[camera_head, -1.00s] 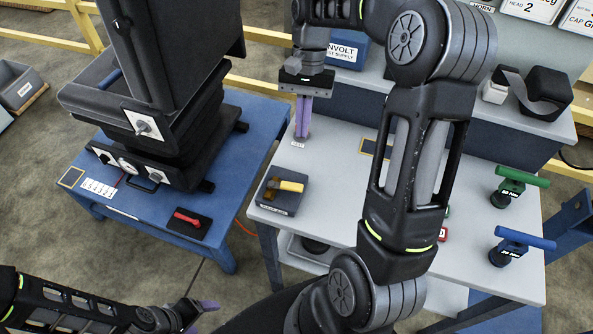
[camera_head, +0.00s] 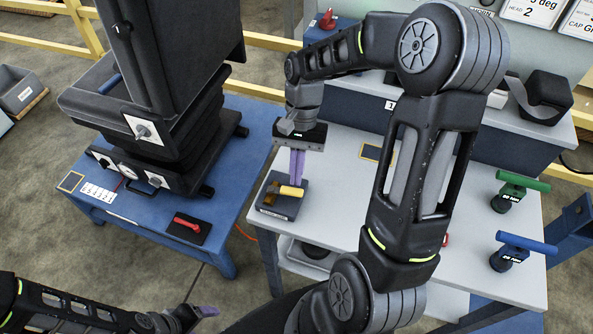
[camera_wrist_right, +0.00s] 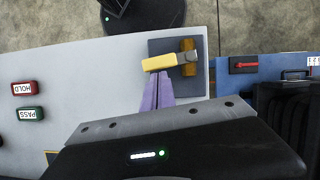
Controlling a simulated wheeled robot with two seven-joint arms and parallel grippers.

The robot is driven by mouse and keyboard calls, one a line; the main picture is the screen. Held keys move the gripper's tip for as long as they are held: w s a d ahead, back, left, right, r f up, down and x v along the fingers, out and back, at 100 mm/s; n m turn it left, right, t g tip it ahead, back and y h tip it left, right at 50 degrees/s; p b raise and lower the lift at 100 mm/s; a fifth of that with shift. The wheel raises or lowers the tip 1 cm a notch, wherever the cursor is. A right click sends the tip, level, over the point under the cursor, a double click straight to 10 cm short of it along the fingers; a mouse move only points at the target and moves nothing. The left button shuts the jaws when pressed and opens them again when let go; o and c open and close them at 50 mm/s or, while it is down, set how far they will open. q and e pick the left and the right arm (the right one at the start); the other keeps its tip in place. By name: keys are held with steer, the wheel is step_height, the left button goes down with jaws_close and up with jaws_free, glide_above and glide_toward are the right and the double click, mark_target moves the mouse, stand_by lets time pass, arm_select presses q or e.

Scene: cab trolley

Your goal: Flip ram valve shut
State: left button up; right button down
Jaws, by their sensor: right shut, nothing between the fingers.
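A valve with a yellow handle (camera_head: 291,191) and a brass body (camera_head: 270,197) is mounted on a grey block (camera_head: 290,210) at the left front of the pale table. The block's label is too small to read. In the right wrist view the yellow handle (camera_wrist_right: 158,62) lies across the fingertips, slanting slightly. My right gripper (camera_head: 297,180) points down with its purple fingers shut and empty. Its tips are right at the handle; whether they touch it I cannot tell. My left gripper (camera_head: 207,311) is at the bottom left, away from the tables; its opening is unclear.
The blue table (camera_head: 240,160) holds a black machine (camera_head: 160,110) and a red lever (camera_head: 188,222) on a dark plate. A green T-handle tool (camera_head: 515,190) and a blue one (camera_head: 515,248) stand at the right of the pale table. My right arm covers the table's middle.

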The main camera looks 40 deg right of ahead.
steer(key=shift+s+a+m+t, duration=0.3)
steer(key=shift+s+a+m, duration=0.2)
steer(key=shift+s+m, duration=0.3)
steer(key=shift+f, duration=0.1)
steer(key=shift+a+y, duration=0.1)
steer(key=shift+y, duration=0.2)
steer(key=shift+w, duration=0.2)
steer(key=shift+w, duration=0.6)
steer(key=shift+d, duration=0.2)
